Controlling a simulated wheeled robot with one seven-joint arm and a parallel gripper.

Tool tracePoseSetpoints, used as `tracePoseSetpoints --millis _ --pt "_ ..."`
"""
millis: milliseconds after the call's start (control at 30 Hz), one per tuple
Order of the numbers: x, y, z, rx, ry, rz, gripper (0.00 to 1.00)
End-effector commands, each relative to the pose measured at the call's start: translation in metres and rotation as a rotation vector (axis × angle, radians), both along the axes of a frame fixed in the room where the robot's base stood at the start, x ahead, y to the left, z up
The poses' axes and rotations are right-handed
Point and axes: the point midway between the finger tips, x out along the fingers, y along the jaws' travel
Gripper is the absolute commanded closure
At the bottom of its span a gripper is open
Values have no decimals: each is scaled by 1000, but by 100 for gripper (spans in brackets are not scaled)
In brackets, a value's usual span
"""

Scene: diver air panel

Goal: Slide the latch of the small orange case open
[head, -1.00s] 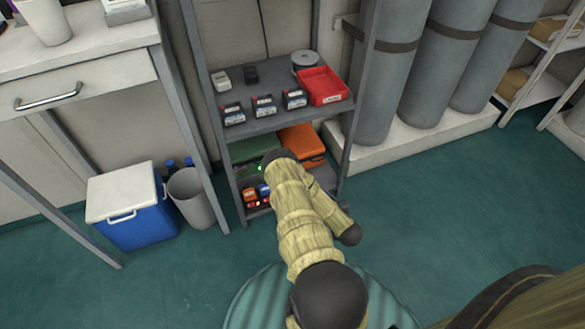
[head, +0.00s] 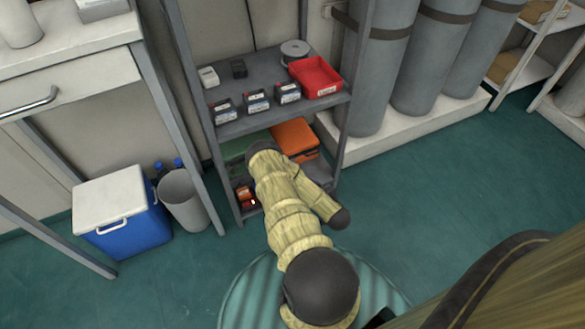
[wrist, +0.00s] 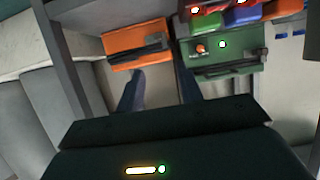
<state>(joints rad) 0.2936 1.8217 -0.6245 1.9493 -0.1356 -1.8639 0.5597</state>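The small orange case (head: 298,137) sits on the lower shelf of the grey rack, partly hidden by my arm in the head view. In the wrist view the orange case (wrist: 122,33) is at upper left, with a dark strip along its near side; its latch is too small to make out. My gripper (wrist: 160,76) is open and empty, its two fingers spread below the gap between the orange case and a green case (wrist: 218,62). The left finger is nearest the orange case and seems apart from it. My gripper is hidden in the head view.
The green case lies beside the orange one, with small red, green and blue items beyond it in the wrist view. The upper shelf (head: 262,122) holds a red tray (head: 316,77) and several boxes. Rack posts flank the shelf. A bin (head: 184,200) and cooler (head: 122,212) stand left.

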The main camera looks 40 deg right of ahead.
Motion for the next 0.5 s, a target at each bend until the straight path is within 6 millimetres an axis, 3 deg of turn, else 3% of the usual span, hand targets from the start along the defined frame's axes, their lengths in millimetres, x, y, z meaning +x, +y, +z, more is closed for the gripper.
tracePoseSetpoints --millis 500 --pt "81 -20 -39 -1 -4 -1 64"
